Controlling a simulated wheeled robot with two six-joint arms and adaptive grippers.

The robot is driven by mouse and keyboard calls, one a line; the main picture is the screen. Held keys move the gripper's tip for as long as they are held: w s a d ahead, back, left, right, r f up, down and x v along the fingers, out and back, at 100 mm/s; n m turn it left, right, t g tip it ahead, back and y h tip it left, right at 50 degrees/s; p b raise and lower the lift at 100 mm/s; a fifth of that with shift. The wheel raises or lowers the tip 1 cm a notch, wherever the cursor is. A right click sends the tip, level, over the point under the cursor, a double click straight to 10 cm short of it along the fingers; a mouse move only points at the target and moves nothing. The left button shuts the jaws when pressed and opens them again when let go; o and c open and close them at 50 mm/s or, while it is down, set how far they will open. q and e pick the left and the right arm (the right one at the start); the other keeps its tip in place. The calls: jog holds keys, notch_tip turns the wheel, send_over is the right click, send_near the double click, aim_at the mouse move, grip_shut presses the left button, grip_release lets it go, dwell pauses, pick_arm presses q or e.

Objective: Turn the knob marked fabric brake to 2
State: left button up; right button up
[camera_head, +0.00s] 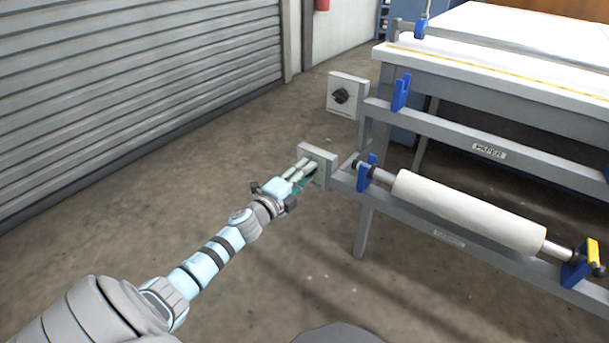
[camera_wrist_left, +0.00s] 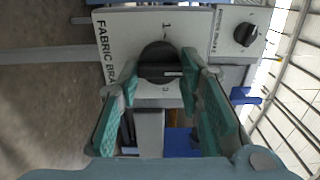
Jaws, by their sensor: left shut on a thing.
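The fabric brake knob (camera_wrist_left: 158,58) is a round black knob on a grey-white plate (camera_wrist_left: 112,20), whose lettering reads "FABRIC BRA" before it is cut off. A "1" shows above the knob and another mark below it is too small to read. A pale line on the knob's face lies roughly level in the left wrist view; its setting is unclear. My left gripper (camera_wrist_left: 161,68) has its green fingers on both sides of the knob, shut on it. In the head view my left gripper (camera_head: 308,168) is at the lower plate (camera_head: 322,155) and hides the knob. My right gripper is not in view.
A second plate (camera_head: 361,88) with a black knob (camera_head: 341,96) stands above and behind. A white roller (camera_head: 465,212) in blue holders lies to the right, below a long table (camera_head: 500,60). A grey shutter (camera_head: 140,70) is at the left. The floor between is clear.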

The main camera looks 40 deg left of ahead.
pick_arm(q)
jog(key=o, duration=1.2)
